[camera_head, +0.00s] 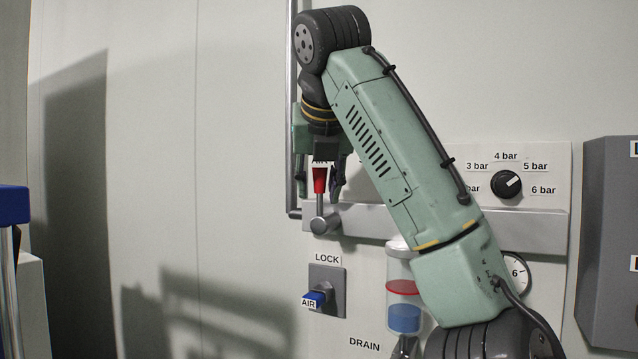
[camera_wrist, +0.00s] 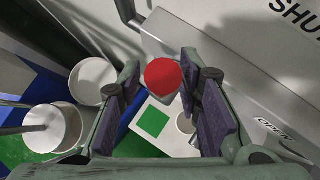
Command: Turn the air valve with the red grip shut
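The air valve's red grip (camera_head: 320,180) points up on a short lever from a grey round hub (camera_head: 324,222) at the left end of a grey bar. My gripper (camera_head: 320,184) hangs over it, pointing down, with a finger on either side. In the wrist view the red grip's round top (camera_wrist: 163,77) shows between the far ends of my open fingers (camera_wrist: 163,100), nearer the right one. A gap shows on its left; I cannot tell whether the right finger touches it.
Below the valve are a blue AIR lock (camera_head: 314,299) and a clear filter bowl (camera_head: 403,290). The wrist view shows OPEN and SHUT lettering on the panel and white round containers (camera_wrist: 92,80) below.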

